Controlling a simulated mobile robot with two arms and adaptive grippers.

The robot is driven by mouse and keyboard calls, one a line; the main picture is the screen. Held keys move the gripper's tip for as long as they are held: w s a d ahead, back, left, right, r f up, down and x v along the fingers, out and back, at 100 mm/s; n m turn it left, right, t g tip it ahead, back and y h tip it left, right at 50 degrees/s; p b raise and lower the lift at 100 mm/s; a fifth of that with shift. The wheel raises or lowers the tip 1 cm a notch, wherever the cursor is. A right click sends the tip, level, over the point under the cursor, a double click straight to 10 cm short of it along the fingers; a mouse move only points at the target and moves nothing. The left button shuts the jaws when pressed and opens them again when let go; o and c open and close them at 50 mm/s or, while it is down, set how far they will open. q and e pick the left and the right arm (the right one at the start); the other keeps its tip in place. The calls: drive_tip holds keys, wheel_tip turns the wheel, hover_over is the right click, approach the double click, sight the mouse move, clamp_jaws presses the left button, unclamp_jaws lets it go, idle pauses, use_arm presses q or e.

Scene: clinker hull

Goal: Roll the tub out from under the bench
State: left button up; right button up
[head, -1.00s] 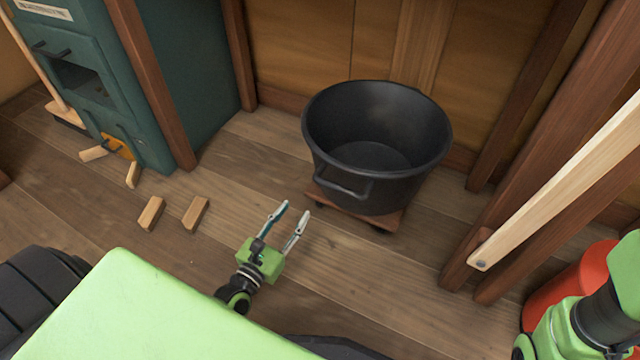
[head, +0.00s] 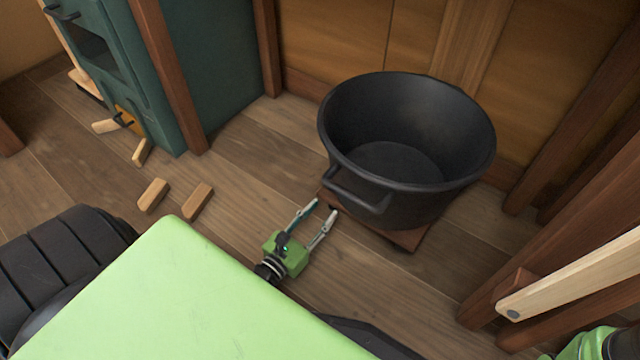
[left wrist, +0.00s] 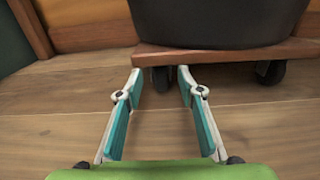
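The black tub (head: 400,150) is empty and upright on a low wooden dolly (head: 408,238) with dark casters. A loop handle (head: 355,192) sticks out of the tub's near left side. My left gripper (head: 322,212) is open and low over the floor, just short of the dolly's near left corner and the tub handle. In the left wrist view, the open fingers (left wrist: 160,78) point at the dolly's edge (left wrist: 225,52), with one caster (left wrist: 161,78) showing between the tips. Nothing is between the finger pads. My right gripper is not in view.
A green cabinet (head: 215,60) stands at the upper left behind a brown post. Several wood blocks (head: 152,195) lie on the floor left of my gripper. Brown posts and a pale slanted beam (head: 575,275) stand at right. Plank floor between is clear.

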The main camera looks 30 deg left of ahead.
sight(336, 197)
use_arm(q)
drive_tip(key=w+b, duration=0.1)
drive_tip(key=w, duration=0.1)
drive_tip(key=w+b, duration=0.1)
drive_tip(key=w, duration=0.2)
drive_tip(key=w+b, duration=0.1)
drive_tip(key=w, duration=0.1)
drive_tip(key=shift+w+d+f, duration=0.2)
drive_tip(key=shift+w+f, duration=0.1)
clamp_jaws()
